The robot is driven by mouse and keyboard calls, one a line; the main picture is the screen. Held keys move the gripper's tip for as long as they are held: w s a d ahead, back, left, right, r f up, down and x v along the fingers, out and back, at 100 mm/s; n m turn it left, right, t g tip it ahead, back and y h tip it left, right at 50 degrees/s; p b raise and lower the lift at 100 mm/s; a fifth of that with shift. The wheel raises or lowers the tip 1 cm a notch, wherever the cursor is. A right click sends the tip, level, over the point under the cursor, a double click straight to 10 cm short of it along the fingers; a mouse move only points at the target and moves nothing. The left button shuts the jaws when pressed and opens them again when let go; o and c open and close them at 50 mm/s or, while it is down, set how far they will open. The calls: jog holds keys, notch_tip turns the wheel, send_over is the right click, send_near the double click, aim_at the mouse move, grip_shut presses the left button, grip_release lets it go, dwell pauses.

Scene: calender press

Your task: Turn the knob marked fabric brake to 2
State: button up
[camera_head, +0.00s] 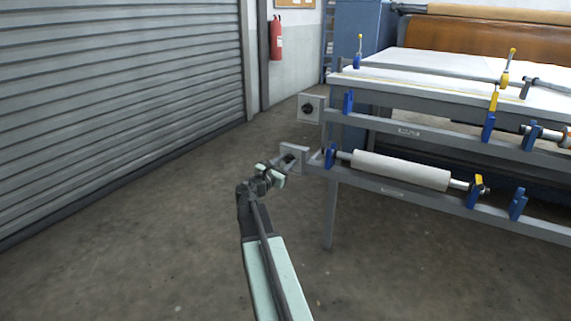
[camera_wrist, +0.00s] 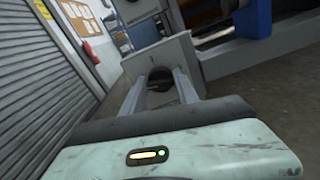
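Two grey boxes with dark knobs are fixed to the left end of the press frame. The upper knob (camera_head: 308,107) is clear of my arm. The lower box (camera_head: 299,153) is right at my gripper (camera_head: 284,167), which partly covers its knob. In the wrist view, a dark round knob (camera_wrist: 161,86) on a grey box (camera_wrist: 157,58) lies between and beyond the fingertips of my gripper (camera_wrist: 158,77). The fingers are apart, one on each side of the knob; contact cannot be made out. No fabric brake label or scale number is readable.
The press frame (camera_head: 400,130) stands right, with a white roller (camera_head: 400,171) and blue brackets. A roller shutter (camera_head: 110,100) fills the left side. A red extinguisher (camera_head: 276,38) hangs at the back. The floor between shutter and press is clear.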

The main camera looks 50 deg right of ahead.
jog(key=c, duration=0.5)
jog(key=shift+a, duration=0.1)
grip_shut()
jog(key=m, duration=0.3)
jog(key=shift+s, duration=0.1)
jog(key=m, duration=0.4)
jog(key=shift+d, duration=0.2)
jog(key=m, duration=0.5)
jog(key=shift+s+f, duration=0.1)
jog(key=shift+m, duration=1.8)
